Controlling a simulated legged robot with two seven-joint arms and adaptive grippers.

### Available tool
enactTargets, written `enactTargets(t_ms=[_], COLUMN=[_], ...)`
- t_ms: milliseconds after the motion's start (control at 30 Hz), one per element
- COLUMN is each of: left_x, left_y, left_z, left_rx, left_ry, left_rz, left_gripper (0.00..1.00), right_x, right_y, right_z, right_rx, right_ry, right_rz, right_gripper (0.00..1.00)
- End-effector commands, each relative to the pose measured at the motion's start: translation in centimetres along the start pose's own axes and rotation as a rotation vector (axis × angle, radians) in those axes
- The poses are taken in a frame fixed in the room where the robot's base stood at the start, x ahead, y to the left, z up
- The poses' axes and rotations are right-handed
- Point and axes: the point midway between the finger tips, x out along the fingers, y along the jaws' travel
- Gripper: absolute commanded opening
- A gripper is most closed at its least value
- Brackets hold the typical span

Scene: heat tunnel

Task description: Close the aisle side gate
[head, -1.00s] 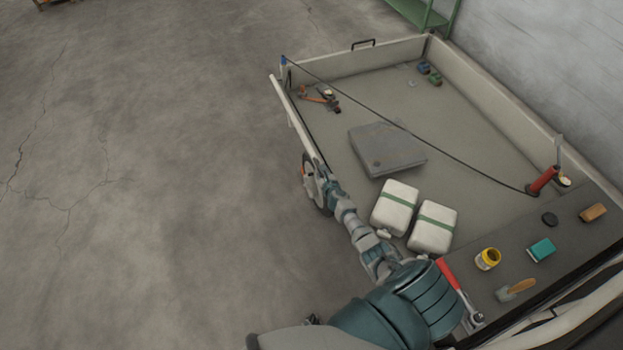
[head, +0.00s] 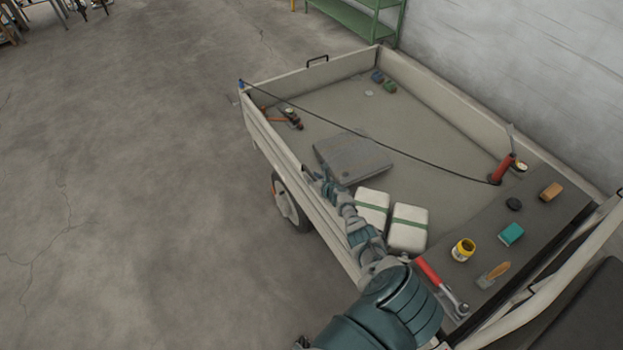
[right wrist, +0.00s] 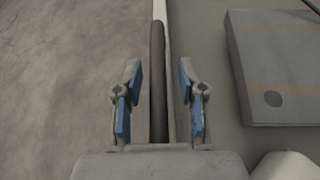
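The aisle side gate (head: 285,160) is the long pale side panel on the left of the cart in the head view. It stands up along the bed edge, and its outer face shows above the wheel. My right gripper (head: 326,184) is at this gate, around the middle of its length. In the right wrist view the right gripper (right wrist: 160,100) is open. Its blue-padded fingers stand on either side of a dark strip along the gate's edge (right wrist: 158,75), with gaps on both sides. My left gripper is not in view.
A black cord (head: 390,144) crosses from the far left corner to a red handle (head: 503,168). The floor left of the cart is clear.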

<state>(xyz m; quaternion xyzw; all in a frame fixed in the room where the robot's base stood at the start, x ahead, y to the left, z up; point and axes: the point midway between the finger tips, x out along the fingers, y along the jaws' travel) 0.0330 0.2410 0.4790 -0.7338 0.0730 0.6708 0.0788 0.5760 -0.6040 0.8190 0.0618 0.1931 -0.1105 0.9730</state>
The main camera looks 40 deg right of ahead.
Motion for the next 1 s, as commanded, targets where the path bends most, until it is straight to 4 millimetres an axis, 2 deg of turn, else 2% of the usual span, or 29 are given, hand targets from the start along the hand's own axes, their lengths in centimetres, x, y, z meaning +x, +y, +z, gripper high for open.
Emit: enactTargets(t_ms=[267,467,667,733,1000], left_x=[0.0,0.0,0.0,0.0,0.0], left_y=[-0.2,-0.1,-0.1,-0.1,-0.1], left_z=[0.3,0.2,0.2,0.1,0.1], left_rx=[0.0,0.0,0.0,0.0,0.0], left_ry=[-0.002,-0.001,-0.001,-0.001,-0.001], left_rz=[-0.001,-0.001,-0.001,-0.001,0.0], left_gripper=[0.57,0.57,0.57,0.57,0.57], right_x=[-0.1,-1.0,-3.1,-4.3,-8.8], right_y=[0.1,-0.5,0.0,-0.5,-0.2], right_z=[-0.1,-0.2,-0.3,-0.2,-0.2], right_rx=[-0.002,-0.008,-0.008,-0.015,-0.018], right_ry=[0.0,0.004,0.003,0.004,0.006], right_rz=[0.0,-0.005,0.003,-0.004,0.003], right_gripper=[0.41,0.41,0.41,0.41,0.41])
